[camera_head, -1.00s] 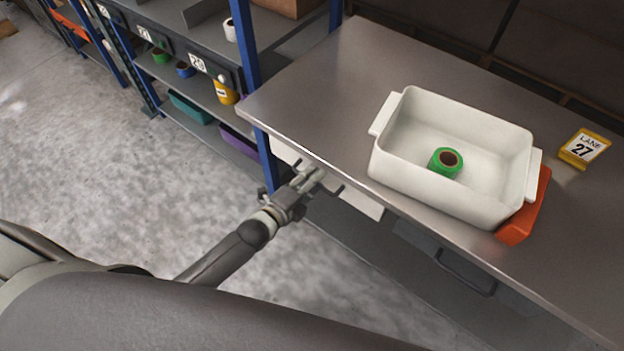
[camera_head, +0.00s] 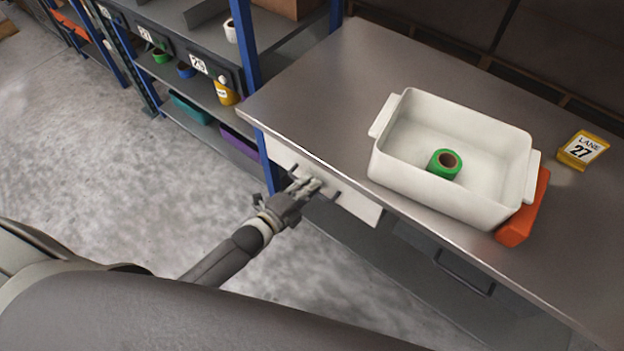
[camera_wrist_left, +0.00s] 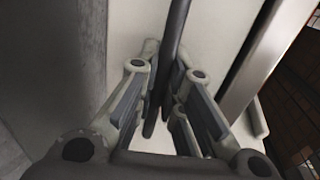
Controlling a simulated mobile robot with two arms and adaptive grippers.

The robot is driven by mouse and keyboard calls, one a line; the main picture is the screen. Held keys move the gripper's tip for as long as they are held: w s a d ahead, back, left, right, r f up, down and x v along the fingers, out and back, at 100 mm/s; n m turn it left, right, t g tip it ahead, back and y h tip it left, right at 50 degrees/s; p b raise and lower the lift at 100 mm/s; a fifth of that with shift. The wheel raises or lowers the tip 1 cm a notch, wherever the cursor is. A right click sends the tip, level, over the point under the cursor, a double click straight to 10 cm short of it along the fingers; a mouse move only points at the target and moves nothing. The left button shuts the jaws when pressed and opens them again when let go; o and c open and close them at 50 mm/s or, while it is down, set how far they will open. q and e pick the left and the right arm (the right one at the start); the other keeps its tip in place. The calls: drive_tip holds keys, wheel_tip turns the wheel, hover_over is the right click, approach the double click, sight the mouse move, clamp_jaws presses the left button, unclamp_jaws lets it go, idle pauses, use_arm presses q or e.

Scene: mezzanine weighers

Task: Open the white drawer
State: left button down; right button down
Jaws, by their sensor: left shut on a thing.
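The white drawer (camera_head: 355,206) is under the front edge of the steel table; its pale front faces my left arm. A dark bar handle (camera_head: 337,195) stands out from the front. My left gripper (camera_head: 312,186) is at this handle. In the left wrist view, the handle bar (camera_wrist_left: 176,35) runs between the fingers of my left gripper (camera_wrist_left: 170,95), which is shut on it. The pale drawer front (camera_wrist_left: 222,35) is behind the bar. I cannot tell any gap behind the drawer front. My right gripper is not in view.
On the steel table (camera_head: 310,100) stand a white tub (camera_head: 440,203) with a green roll (camera_head: 437,172), an orange block (camera_head: 527,215) and a yellow lane sign (camera_head: 583,150). A grey drawer (camera_head: 425,240) is to the right. Blue shelving (camera_head: 250,60) stands left. The floor beside my arm is clear.

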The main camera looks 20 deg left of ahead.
use_arm(q)
drive_tip(key=f+p+v, duration=0.2)
drive_tip(key=v, duration=0.8)
drive_tip(key=s+f+p+v, duration=0.1)
drive_tip(key=f+p+v, duration=0.1)
drive_tip(key=v, duration=0.7)
drive_tip(key=shift+s+a, duration=0.25)
drive_tip(key=shift+s, duration=0.05)
drive_tip(key=c, duration=1.5)
unclamp_jaws()
drive_tip(key=shift+c, duration=0.2)
drive_tip(key=v, duration=1.2)
drive_tip(key=shift+f, duration=0.15)
